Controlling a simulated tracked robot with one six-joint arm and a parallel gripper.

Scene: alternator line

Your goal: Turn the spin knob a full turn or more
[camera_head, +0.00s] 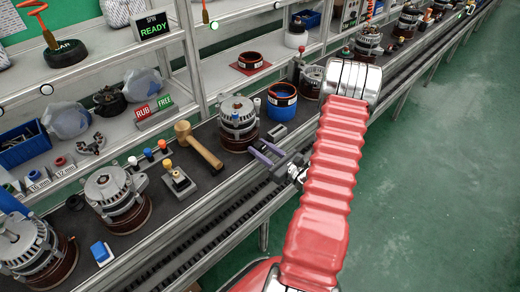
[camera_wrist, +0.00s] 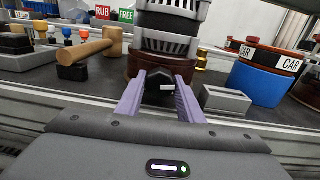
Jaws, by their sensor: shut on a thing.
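The spin knob (camera_wrist: 158,88) appears in the wrist view as a dark, angular piece low in front of an alternator. My gripper (camera_wrist: 160,95) has its two purple fingers on either side of it, shut on it. In the head view my gripper (camera_head: 268,153) reaches the bench edge in front of the alternator (camera_head: 238,112); the knob is too small to make out there. The alternator, with a silver top and brown base, also stands behind the knob in the wrist view (camera_wrist: 165,45).
A wooden mallet (camera_head: 199,146) lies left of the alternator. RUB and FREE cards (camera_head: 154,108) stand behind. Green floor is clear at right.

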